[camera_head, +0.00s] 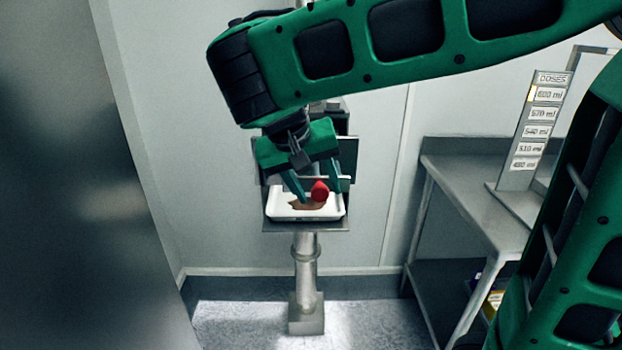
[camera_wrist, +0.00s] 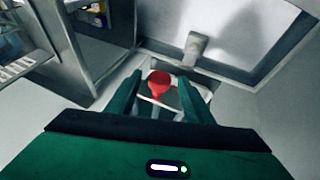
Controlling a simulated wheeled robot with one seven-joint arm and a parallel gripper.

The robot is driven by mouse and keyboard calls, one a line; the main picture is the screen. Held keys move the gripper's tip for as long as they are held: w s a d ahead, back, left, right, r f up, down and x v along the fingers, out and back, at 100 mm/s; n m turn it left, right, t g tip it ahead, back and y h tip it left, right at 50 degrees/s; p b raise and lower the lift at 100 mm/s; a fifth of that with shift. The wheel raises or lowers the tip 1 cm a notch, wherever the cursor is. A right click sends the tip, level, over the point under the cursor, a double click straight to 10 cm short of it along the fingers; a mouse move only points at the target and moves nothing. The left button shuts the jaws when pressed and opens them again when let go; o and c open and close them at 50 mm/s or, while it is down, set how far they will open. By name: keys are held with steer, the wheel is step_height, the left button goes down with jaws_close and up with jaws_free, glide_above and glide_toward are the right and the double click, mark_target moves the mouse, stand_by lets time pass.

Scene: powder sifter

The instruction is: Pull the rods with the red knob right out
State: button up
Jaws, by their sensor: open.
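The red knob (camera_head: 320,191) shows at the front of the sifter (camera_head: 344,150), above a white tray (camera_head: 276,214) with some brown powder in it. My gripper (camera_head: 318,197) is open, and its two green fingers reach down on either side of the knob. In the wrist view the red knob (camera_wrist: 159,79) lies between the fingertips of my gripper (camera_wrist: 159,84), with a gap on each side. Pale rod-like parts show below the knob there. The sifter's body is mostly hidden behind my gripper and arm.
A metal post (camera_head: 306,265) carries the sifter above the floor. A grey metal table (camera_head: 465,175) stands at the right, with a doses sign (camera_head: 536,130) on it. A large grey panel (camera_head: 75,200) fills the left. The floor around the post is clear.

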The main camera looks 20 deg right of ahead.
steer(key=v, duration=1)
steer(key=shift+r, duration=0.25)
steer(key=shift+a, duration=0.1)
steer(key=s+d+f+m+g, duration=0.1)
steer(key=s+d+f, duration=0.15)
steer(key=d, duration=0.55)
steer(key=s+d+f+g, duration=0.1)
steer(key=d+f, duration=0.2)
steer(key=d, duration=0.4)
steer(key=s+d+f+m+g, duration=0.1)
steer(key=d+f, duration=0.2)
steer(key=d, duration=0.5)
steer(key=s+d+f+m+y, duration=0.1)
steer(key=s+f+y, duration=0.4)
steer(key=s+f, duration=0.6)
steer(key=s+d, duration=0.1)
steer(key=s, duration=0.2)
steer(key=shift+s+d+f+m, duration=0.15)
steer(key=shift+s+f+m, duration=0.15)
steer(key=shift+s, duration=0.1)
